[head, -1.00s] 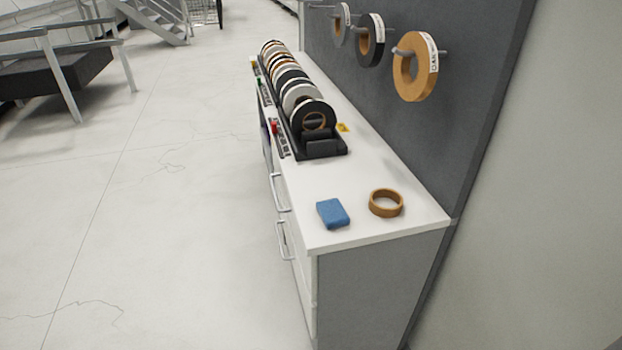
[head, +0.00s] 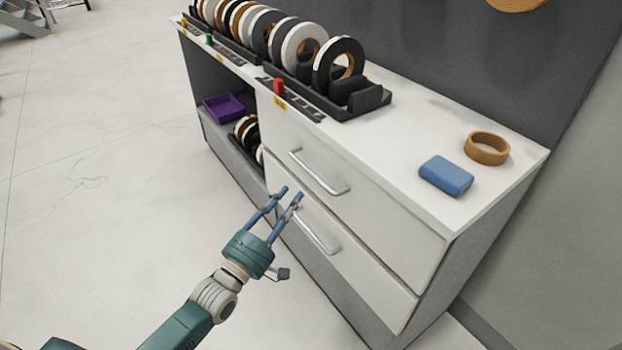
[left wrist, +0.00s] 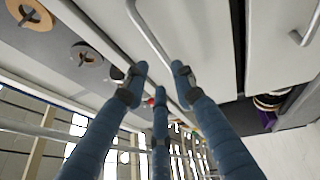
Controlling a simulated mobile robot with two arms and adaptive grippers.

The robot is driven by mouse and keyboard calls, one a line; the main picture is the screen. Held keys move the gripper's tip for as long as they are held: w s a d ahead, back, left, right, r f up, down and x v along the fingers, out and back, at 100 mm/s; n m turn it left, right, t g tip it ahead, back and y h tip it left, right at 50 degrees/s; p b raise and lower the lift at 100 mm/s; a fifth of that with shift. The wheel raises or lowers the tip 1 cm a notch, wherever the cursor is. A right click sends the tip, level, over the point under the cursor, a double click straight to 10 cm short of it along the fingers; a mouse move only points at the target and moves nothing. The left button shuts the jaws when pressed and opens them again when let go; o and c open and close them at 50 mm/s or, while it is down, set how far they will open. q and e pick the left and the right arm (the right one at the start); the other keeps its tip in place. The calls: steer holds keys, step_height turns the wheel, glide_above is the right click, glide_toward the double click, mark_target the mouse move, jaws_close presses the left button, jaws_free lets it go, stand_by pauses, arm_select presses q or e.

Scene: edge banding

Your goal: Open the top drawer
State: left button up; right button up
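The top drawer (head: 390,208) of the white cabinet is closed, its front flush, with a silver bar handle (head: 318,178). My left gripper (head: 290,192) is open and empty, its blue fingers just left of and below that handle in the head view. In the left wrist view the spread fingertips (left wrist: 158,74) show with the top handle (left wrist: 148,30) running between them in the picture; I cannot tell the depth gap. The lower drawer's handle (head: 317,233) is right of and below the fingers, and also shows in the wrist view (left wrist: 303,28). My right gripper is not in view.
On the cabinet top (head: 430,125) are a blue block (head: 446,175), a tan tape ring (head: 487,148) and a black rack of tape rolls (head: 338,68). An open shelf at left holds a purple tray (head: 224,107). The floor (head: 100,200) at left is clear.

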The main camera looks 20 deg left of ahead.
mark_target(310, 174)
arm_select(q)
steer(key=x, duration=0.9)
steer(key=shift+w+d+b, duration=0.2)
steer(key=shift+w+b, duration=0.15)
steer(key=shift+w+d+r, duration=0.1)
steer(key=shift+w, duration=0.25)
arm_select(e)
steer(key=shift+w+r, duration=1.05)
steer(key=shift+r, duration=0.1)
arm_select(q)
steer(key=shift+c, duration=0.2)
jaws_close()
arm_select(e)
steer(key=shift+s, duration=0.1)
